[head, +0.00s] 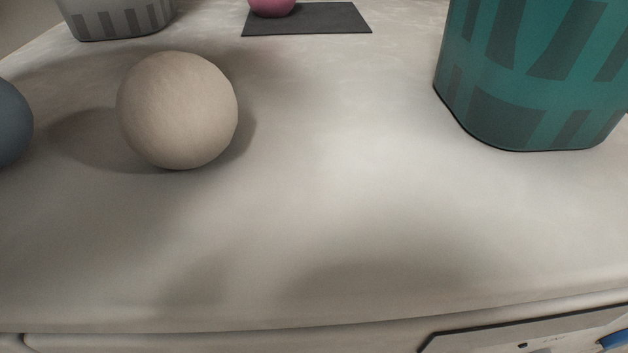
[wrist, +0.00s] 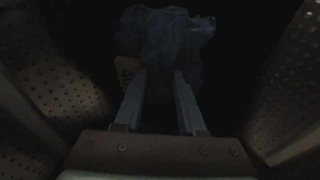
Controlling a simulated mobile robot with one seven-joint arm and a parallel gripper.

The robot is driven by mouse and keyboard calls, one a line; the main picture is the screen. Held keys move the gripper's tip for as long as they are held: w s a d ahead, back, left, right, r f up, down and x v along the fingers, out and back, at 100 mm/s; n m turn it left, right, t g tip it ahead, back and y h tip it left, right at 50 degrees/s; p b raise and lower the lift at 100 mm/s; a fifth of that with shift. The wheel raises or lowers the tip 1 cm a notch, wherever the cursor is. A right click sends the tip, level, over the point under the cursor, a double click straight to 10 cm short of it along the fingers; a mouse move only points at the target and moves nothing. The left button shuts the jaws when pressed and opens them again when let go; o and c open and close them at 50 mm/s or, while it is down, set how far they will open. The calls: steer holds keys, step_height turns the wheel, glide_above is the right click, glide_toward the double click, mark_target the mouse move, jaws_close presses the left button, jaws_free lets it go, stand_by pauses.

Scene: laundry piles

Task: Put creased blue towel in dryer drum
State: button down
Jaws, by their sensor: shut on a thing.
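In the dark wrist view, the crumpled blue towel (wrist: 165,35) is between the fingertips of my gripper (wrist: 157,80). My gripper is shut on it, with folds bulging out on both sides and ahead. The dryer drum (wrist: 55,85) shows as perforated metal walls to the left and right, with my gripper and the towel between them. The space behind the towel is too dark to make out. Neither the towel nor my gripper shows in the head view.
A pale tag marked 40 (wrist: 127,69) is beside the left finger. In the head view, a beige ball (head: 178,110), a blue-grey ball (head: 12,122), a teal basket (head: 540,75), a grey basket (head: 115,18) and a pink object (head: 272,7) on a dark mat (head: 325,18) occupy a white top (head: 330,180).

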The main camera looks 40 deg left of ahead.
steer(key=shift+f+b, duration=0.4)
steer(key=shift+f, duration=0.95)
steer(key=shift+f, duration=0.1)
steer(key=c, duration=0.5)
jaws_free()
steer(key=r+p, duration=0.1)
steer(key=r, duration=0.4)
steer(key=r+p, duration=0.1)
steer(key=r, duration=0.1)
steer(key=shift+s+d+r+p, duration=0.3)
steer(key=shift+s+d, duration=0.05)
steer(key=shift+d, duration=0.05)
